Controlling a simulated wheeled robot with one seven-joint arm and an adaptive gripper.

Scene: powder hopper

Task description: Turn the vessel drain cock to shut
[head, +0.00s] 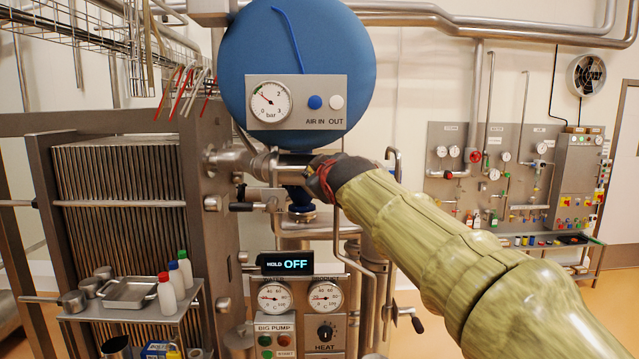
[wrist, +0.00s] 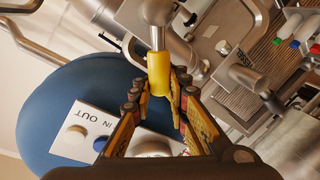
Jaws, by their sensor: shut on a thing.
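The blue round vessel (head: 285,45) stands high in the middle of the head view, and its blue side also shows in the wrist view (wrist: 55,105). In the wrist view a yellow-sleeved handle (wrist: 159,73) on a steel stem lies between the fingers of my gripper (wrist: 158,84), which is shut on it. I take this handle for the drain cock's lever, but no label shows on it. In the head view my gripper (head: 325,178) is beside the steel pipe under the vessel. The handle is hidden there, and I cannot tell the cock's position.
A plate with a pressure gauge (head: 271,101) is on the vessel. A finned steel plate stack (head: 120,195) stands left, with a shelf of bottles (head: 167,298) before it. A HOLD OFF display (head: 288,264) and gauges are below. A valve panel (head: 490,185) hangs on the right wall.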

